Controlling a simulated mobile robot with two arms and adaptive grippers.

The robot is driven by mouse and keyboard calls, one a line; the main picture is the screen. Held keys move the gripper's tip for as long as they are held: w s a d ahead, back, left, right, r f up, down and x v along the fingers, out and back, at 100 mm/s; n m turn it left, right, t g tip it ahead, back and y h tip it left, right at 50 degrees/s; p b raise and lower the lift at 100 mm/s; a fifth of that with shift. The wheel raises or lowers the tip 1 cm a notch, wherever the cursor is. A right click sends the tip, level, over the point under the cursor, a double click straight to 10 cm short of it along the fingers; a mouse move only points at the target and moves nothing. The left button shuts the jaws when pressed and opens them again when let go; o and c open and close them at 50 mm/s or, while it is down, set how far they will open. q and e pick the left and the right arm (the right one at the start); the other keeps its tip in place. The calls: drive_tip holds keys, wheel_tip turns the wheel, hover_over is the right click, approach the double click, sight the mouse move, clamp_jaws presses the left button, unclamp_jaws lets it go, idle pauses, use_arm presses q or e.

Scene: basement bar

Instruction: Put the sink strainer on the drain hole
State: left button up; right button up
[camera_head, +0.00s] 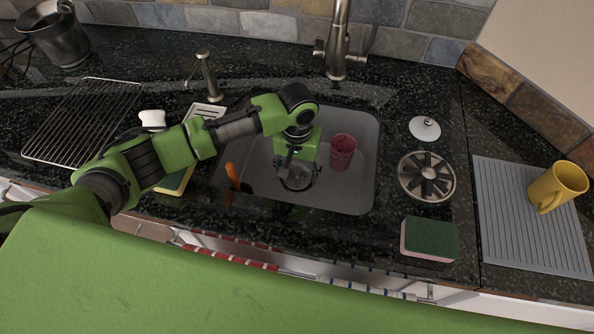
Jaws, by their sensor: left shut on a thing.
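My left gripper (297,174) reaches down into the sink (350,195) and is shut on a small round grey piece, which looks like the sink strainer (297,182). The strainer is low in the basin, partly hidden by the fingers. The drain hole cannot be made out apart from it, and I cannot tell whether the strainer touches the basin floor. My right gripper is not in view.
A red cup (342,152) stands in the sink, close right of the gripper. An orange-handled tool (232,176) lies at its left. The faucet (337,45) rises behind. A spoked metal disc (427,177), white lid (425,128) and sponge (429,240) lie on the right counter.

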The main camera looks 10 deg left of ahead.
sight(297, 171)
use_arm(q)
drive_tip(key=o, duration=1)
drive_tip(key=shift+f, duration=0.1)
wheel_tip(297, 171, up, 12)
drive_tip(key=shift+r, duration=0.2)
drive_tip(key=shift+w, duration=0.1)
